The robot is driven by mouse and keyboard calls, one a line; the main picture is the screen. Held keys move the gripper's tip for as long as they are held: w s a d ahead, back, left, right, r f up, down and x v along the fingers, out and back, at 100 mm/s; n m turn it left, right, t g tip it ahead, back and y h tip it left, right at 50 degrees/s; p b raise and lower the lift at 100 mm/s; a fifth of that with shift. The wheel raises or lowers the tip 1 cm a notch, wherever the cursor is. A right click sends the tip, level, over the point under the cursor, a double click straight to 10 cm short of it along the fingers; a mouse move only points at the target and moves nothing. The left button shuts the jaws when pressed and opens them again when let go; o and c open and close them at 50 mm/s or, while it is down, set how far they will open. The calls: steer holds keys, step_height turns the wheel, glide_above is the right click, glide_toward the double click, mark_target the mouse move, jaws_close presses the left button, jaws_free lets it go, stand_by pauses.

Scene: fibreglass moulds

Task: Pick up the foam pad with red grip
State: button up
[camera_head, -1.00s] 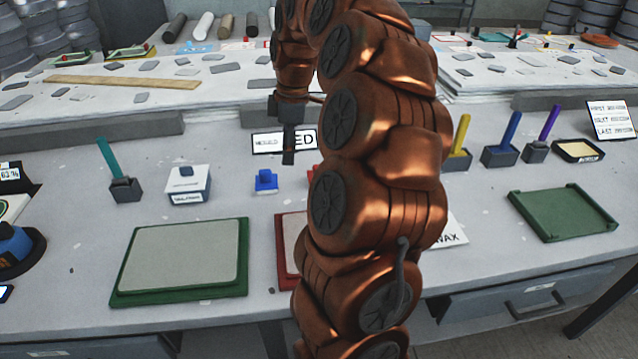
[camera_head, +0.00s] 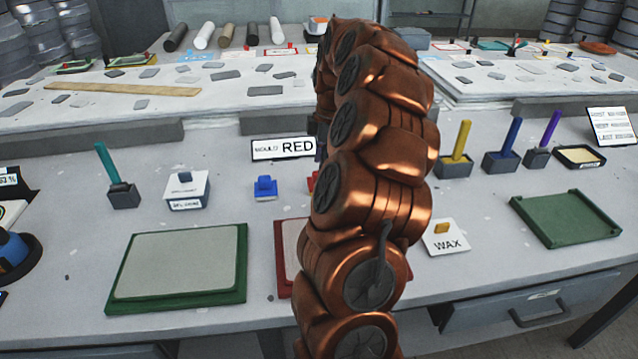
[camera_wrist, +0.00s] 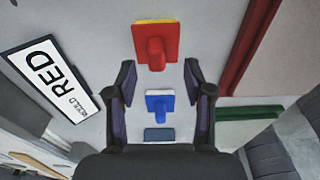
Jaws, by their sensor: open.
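The pad with the red grip (camera_wrist: 157,45) lies on the bench in the wrist view, with a yellow edge showing at its far side. In the head view only a sliver of its red (camera_head: 312,181) shows beside my arm. My gripper (camera_wrist: 159,66) is open and empty, its two fingers spread on either side of the view's middle. The red grip lies beyond the fingertips, roughly centred between them. A blue-gripped pad (camera_wrist: 160,103) with a white base appears between the fingers; it also shows in the head view (camera_head: 265,188). My arm hides the gripper in the head view.
A RED mould sign (camera_head: 283,148) stands behind the pads. A red-rimmed mould (camera_head: 279,258) and a green-rimmed mould (camera_head: 243,262) lie in front. A white box (camera_head: 187,190) stands left of the blue pad; a WAX card (camera_head: 446,238) lies right of my arm.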

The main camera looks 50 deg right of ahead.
steer(key=f, duration=0.4)
steer(key=shift+w+a, duration=0.15)
steer(key=shift+w, duration=0.25)
steer(key=shift+c, duration=0.3)
jaws_close()
